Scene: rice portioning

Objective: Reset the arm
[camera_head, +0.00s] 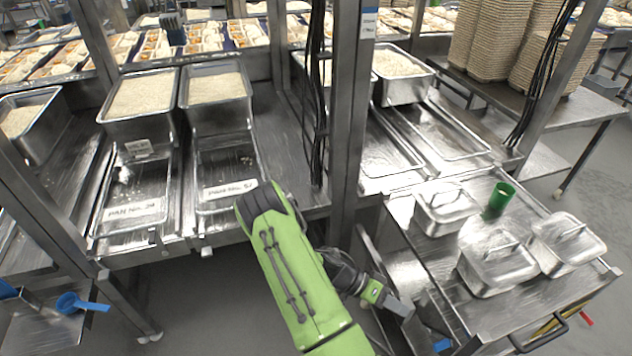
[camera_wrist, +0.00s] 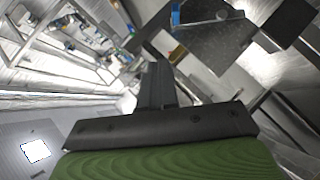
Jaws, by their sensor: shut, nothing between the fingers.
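My gripper (camera_head: 404,308) is at the end of my green arm, low in the middle right of the head view, beside the left edge of the metal cart. In the wrist view, its dark fingers (camera_wrist: 157,82) are together with nothing between them. The fingertips appear clear of any object, though the exact gap to the cart edge cannot be told.
The metal cart (camera_head: 402,208) holds lidded steel pans (camera_head: 495,268) and a green cup (camera_head: 499,198). Rice pans (camera_head: 215,90) stand on the metal counter at the back left. A blue scoop (camera_head: 76,303) lies at the lower left. Grey floor shows below the counter.

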